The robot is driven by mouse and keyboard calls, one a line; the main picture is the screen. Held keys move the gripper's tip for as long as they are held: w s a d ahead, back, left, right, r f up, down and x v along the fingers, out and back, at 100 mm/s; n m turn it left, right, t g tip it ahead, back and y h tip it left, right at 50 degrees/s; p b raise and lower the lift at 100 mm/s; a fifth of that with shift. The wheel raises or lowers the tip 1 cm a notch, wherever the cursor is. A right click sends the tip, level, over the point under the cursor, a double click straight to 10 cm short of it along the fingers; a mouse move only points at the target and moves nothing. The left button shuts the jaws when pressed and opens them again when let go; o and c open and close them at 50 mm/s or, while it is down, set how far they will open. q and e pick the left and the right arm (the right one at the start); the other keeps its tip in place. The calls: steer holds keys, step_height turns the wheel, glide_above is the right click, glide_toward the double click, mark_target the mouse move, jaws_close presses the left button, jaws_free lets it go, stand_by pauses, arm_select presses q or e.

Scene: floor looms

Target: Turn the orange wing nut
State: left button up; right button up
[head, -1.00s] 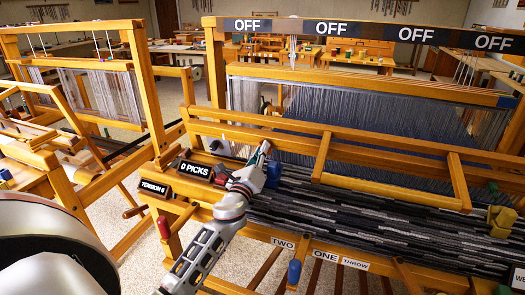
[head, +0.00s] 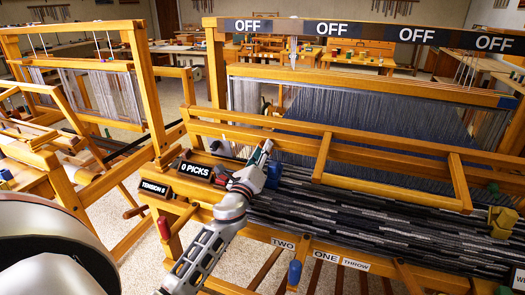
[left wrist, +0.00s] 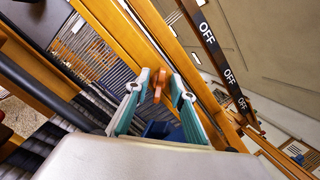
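The orange wing nut (left wrist: 159,86) shows in the left wrist view against a wooden beam of the loom. My left gripper (left wrist: 159,78) has its two teal fingers apart, one on each side of the wing nut. I see gaps between the nut and the fingers, so it does not look gripped. In the head view my left gripper (head: 261,155) is at the loom's left side, just right of the "0 PICKS" sign (head: 195,170). The wing nut cannot be made out there, as the gripper covers that spot. My right gripper is not in view.
The loom's wooden rails (head: 390,152) run right of the gripper, above the dark striped cloth (head: 370,225). A "TENSION 6" sign (head: 155,188), a red handle (head: 164,228) and a blue handle (head: 295,271) are near my arm. A yellow block (head: 502,221) is at far right.

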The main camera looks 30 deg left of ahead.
arm_select(q)
steer(key=shift+s, duration=0.1)
steer(key=v, duration=1.2)
